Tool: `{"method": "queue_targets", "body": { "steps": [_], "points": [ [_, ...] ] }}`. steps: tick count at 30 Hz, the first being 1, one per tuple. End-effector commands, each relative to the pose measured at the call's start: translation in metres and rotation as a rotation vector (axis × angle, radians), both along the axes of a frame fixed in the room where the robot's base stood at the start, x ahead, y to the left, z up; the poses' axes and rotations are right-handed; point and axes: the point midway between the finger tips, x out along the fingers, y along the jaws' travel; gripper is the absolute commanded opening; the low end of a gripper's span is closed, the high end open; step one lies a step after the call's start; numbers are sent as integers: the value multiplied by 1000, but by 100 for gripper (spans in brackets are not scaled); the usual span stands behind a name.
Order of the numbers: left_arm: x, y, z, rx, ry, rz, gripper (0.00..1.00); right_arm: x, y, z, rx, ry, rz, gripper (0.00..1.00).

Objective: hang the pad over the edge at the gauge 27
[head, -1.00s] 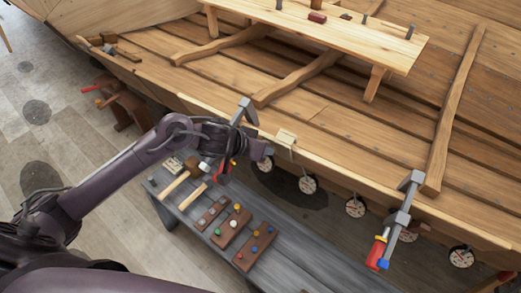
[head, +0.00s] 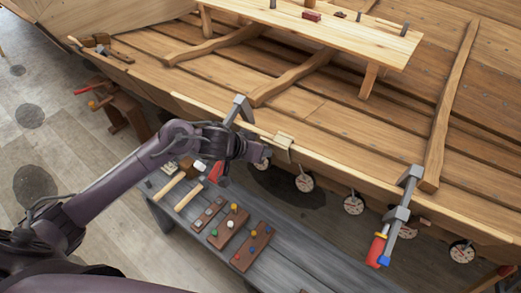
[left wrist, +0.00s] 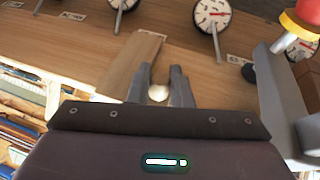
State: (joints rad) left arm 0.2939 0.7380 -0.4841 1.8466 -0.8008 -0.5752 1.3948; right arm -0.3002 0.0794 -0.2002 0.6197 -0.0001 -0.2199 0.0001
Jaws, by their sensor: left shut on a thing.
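The pad (head: 284,140), a small cream piece, is at the hull's near top edge, with part of it down the outer side. It is above and between the first two round gauges seen from the left. My left gripper (head: 268,151) is at its left side. In the left wrist view, the fingers (left wrist: 161,84) are closed around a small pale round knob, with a light wooden board (left wrist: 133,66) just beyond. Dial gauges hang there, one (left wrist: 212,14) right of the fingers. The gauge labels are too small to read, so I cannot tell which is 27. My right gripper is out of view.
A grey clamp (head: 238,108) grips the hull edge just left of the pad. Another clamp (head: 404,205) with a red handle is further right. A grey bench (head: 290,263) with mallets and peg boards stands below. Other gauges (head: 353,204) hang along the hull side.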

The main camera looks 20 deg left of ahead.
Motion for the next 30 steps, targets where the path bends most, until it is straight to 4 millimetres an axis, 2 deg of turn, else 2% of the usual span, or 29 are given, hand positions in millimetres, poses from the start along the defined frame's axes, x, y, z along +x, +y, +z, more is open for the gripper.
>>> {"method": "queue_targets", "body": {
  "steps": [11,12,18,26,30],
  "points": [
    [1,0,-5,1,2,-1,0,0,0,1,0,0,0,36],
    [1,0,-6,1,2,0,20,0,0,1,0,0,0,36],
    [1,0,-6,0,1,0,44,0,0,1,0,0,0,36],
    [1,0,-5,1,1,0,44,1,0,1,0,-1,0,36],
    [-6,6,4,1,0,0,44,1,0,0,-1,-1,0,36]
  ]
}}
